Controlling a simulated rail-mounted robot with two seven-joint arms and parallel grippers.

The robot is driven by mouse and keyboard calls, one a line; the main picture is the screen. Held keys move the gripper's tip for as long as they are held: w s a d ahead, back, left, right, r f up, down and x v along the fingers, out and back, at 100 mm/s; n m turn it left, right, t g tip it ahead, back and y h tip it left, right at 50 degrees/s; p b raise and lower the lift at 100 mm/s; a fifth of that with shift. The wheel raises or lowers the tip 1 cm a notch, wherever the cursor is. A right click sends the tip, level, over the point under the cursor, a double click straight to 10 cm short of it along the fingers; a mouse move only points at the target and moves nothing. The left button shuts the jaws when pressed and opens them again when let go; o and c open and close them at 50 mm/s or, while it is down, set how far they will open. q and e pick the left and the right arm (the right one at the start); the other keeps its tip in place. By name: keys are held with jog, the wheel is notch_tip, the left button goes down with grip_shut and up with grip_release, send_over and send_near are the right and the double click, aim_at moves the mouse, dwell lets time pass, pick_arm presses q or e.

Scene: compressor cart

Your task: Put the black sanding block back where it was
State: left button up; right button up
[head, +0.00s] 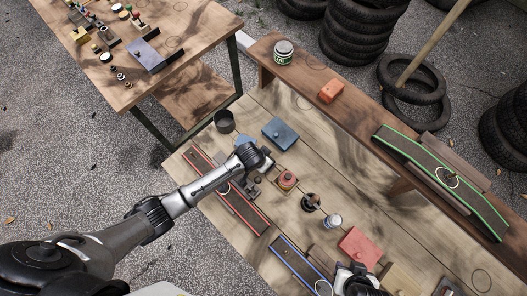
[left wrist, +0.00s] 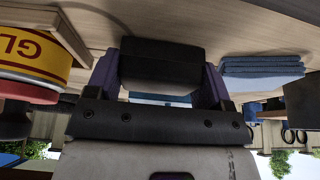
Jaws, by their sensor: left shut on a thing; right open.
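The black sanding block (left wrist: 172,62) is between the purple fingers of my left gripper (left wrist: 160,85) in the left wrist view. The gripper is shut on it. In the head view my left arm comes in from the left and its gripper (head: 258,180) is over the bench (head: 330,165), beside the red-edged strip. The arm's wrist partly covers it there, and I cannot make out the block clearly. Whether the block touches the bench is not clear. My right gripper (head: 360,281) shows only in part at the bottom edge, open.
A red-lidded can (head: 287,181) and folded blue cloth (head: 280,133) stand near my left gripper; the cloth also shows in the wrist view (left wrist: 262,67). A black cup (head: 224,121), red-edged strip (head: 235,197), blue-edged strip (head: 296,262) and red box (head: 358,247) are around.

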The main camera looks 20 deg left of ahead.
pick_arm(q)
jog(key=o, duration=0.5)
jog(key=shift+f, duration=0.15)
jog(key=shift+o, duration=0.2)
jog(key=shift+r, duration=0.25)
jog(key=p+v, duration=0.2)
jog(key=v, duration=1)
jog(key=shift+w+a, duration=0.1)
